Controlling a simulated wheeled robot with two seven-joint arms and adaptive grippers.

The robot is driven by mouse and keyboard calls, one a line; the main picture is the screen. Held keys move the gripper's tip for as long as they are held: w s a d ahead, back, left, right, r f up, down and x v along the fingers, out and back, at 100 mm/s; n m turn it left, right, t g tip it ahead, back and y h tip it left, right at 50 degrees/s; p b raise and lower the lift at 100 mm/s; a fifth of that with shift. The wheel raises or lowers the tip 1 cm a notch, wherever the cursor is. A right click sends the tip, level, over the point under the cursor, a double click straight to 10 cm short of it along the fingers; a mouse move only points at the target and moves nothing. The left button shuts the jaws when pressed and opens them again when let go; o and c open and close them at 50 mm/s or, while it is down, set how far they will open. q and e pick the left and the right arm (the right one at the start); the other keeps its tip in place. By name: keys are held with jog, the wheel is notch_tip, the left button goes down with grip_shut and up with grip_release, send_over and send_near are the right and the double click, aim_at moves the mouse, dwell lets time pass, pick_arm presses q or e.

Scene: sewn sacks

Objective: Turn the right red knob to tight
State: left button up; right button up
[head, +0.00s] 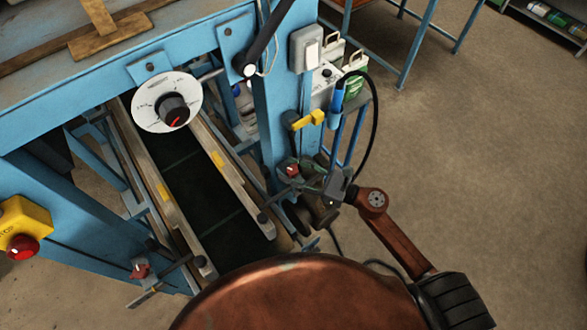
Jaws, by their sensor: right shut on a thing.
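The right red knob (292,170) sits on the right side of the conveyor frame, beside the blue upright. My right gripper (302,177) is at this knob, with its arm coming in from the lower right. It is shut on the knob; its fingers cover part of it, so the knob's exact angle is hard to read. A second red knob (140,269) is on the left side of the conveyor, with no gripper near it. My left gripper is out of view.
A dark conveyor belt (205,185) runs between two rails. Above it is a white dial (152,106). A yellow box with a red button (22,245) is at left. A yellow handle (308,120) and black cable are just above my right gripper. Floor (470,170) is clear at right.

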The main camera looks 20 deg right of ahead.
jog(key=m+t+h+p, duration=0.2)
jog(key=m+t+h, duration=0.1)
jog(key=h, duration=0.1)
jog(key=shift+r, duration=0.2)
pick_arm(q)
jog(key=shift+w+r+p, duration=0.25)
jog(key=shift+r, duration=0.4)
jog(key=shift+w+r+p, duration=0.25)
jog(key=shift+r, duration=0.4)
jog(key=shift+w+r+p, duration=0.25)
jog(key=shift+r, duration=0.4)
pick_arm(e)
jog(key=shift+f+m+t+h, duration=0.1)
jog(key=shift+m+t+h, duration=0.9)
jog(key=shift+m+h, duration=0.45)
jog(key=shift+h, duration=0.35)
jog(key=o, duration=1.2)
jog(key=shift+f, duration=0.1)
jog(key=shift+c, duration=0.2)
